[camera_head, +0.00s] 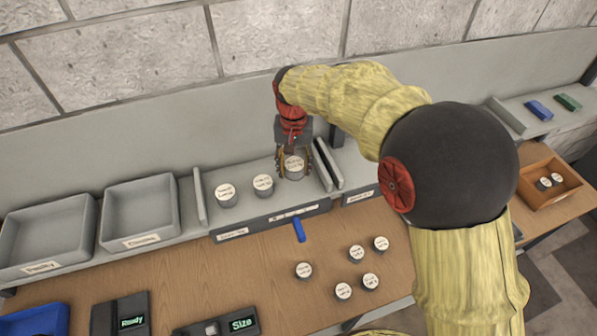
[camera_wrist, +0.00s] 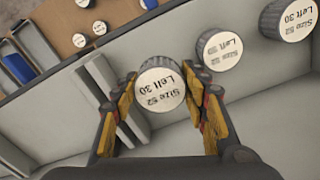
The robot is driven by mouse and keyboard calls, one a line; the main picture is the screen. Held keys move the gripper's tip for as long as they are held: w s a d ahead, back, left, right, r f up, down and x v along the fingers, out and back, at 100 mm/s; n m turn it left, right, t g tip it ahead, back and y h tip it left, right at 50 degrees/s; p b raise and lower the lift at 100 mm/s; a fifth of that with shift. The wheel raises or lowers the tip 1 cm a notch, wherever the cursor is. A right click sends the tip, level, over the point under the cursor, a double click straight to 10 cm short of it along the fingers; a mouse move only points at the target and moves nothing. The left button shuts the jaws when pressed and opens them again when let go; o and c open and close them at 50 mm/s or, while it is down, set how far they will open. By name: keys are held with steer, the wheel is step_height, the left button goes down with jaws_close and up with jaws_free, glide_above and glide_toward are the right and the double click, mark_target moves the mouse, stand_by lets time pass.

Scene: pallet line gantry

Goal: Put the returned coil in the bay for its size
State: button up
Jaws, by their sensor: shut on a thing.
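My gripper (camera_head: 294,158) is shut on a round grey coil (camera_head: 293,172) with a white top label. In the wrist view the gripper (camera_wrist: 163,78) has a yellow finger on either side of the coil (camera_wrist: 160,90), whose label seems to read Size 52, Left 30. The held coil is in the grey bay (camera_head: 250,209), at its right end near the upright dividers (camera_head: 327,164). I cannot tell whether it touches the bay floor. Two similar labelled coils, a middle one (camera_head: 263,185) and a left one (camera_head: 225,194), stand in the same bay in a row.
Two empty grey trays (camera_head: 140,213) stand to the left. Several loose coils (camera_head: 356,253) are on the wooden table, near a blue piece (camera_head: 299,229). A Size display (camera_head: 241,323) and a Ready display (camera_head: 131,321) are at the front. A wooden box (camera_head: 561,193) with two coils is at right.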

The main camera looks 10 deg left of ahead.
mark_target(299, 175)
steer(key=shift+w+d+f, duration=0.3)
steer(key=shift+w+f, duration=0.1)
steer(key=shift+f, duration=0.15)
steer(key=shift+w+d+f, duration=0.25)
steer(key=shift+w+f, duration=0.15)
steer(key=shift+f, duration=0.15)
steer(key=shift+w+f+p, duration=0.1)
steer(key=shift+f+p, duration=0.2)
steer(key=shift+f, duration=1.3)
steer(key=shift+f, duration=0.15)
steer(key=o, duration=1.5)
